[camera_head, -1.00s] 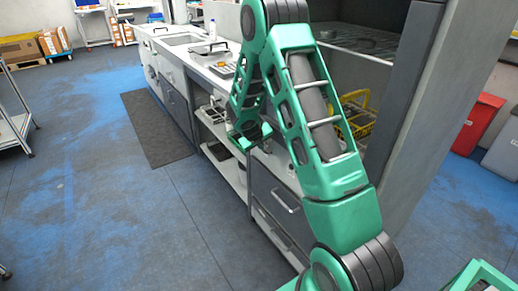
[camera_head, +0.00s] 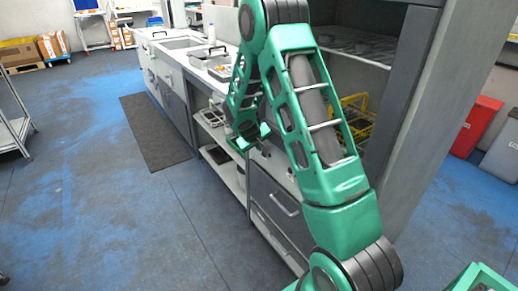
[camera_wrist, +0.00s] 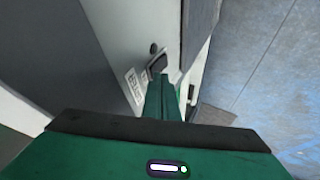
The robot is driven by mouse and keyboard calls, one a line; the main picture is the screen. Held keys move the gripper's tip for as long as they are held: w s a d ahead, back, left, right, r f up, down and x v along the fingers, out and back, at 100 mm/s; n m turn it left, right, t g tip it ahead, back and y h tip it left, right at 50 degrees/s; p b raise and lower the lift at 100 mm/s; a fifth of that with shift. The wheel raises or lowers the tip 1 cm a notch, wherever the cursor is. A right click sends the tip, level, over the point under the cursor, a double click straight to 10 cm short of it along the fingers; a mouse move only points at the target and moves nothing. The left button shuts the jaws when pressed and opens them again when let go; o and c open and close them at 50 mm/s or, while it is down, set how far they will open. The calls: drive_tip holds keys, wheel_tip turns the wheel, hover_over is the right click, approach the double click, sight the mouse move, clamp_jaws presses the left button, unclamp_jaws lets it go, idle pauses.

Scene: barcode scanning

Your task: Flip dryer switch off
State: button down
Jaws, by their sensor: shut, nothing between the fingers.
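In the wrist view, a dark switch (camera_wrist: 157,63) sits on a pale grey panel (camera_wrist: 120,32), just beyond my fingertips. My gripper (camera_wrist: 163,84) is shut and empty, its green fingers pointing at the switch. The tips overlap the switch's lower edge in the picture; I cannot tell whether they touch it. Its on or off position is not clear. In the head view, my gripper (camera_head: 262,132) is in front of the cabinet side of the counter, and the switch is hidden.
A white label (camera_wrist: 134,87) and a small round dark knob or hole (camera_wrist: 154,47) are near the switch. The counter (camera_head: 190,58) runs to the back left. A yellow basket (camera_head: 352,118) stands behind my arm.

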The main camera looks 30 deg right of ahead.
drive_tip(key=v, duration=1.1)
drive_tip(key=shift+w+a+r, duration=0.3)
drive_tip(key=shift+a, duration=0.05)
drive_tip(key=s+d+r+m+g+y, duration=0.15)
drive_tip(key=s+r, duration=0.35)
drive_tip(key=s, duration=1)
drive_tip(key=s+r+m+g+y, duration=0.2)
drive_tip(key=s+r+m+g, duration=0.15)
drive_tip(key=s, duration=1.15)
drive_tip(key=s+a+r+y, duration=0.1)
drive_tip(key=s+a, duration=0.4)
drive_tip(key=s, duration=0.6)
drive_tip(key=shift+r+y, duration=0.3)
drive_tip(key=shift+y, duration=0.45)
drive_tip(key=shift+a, duration=0.1)
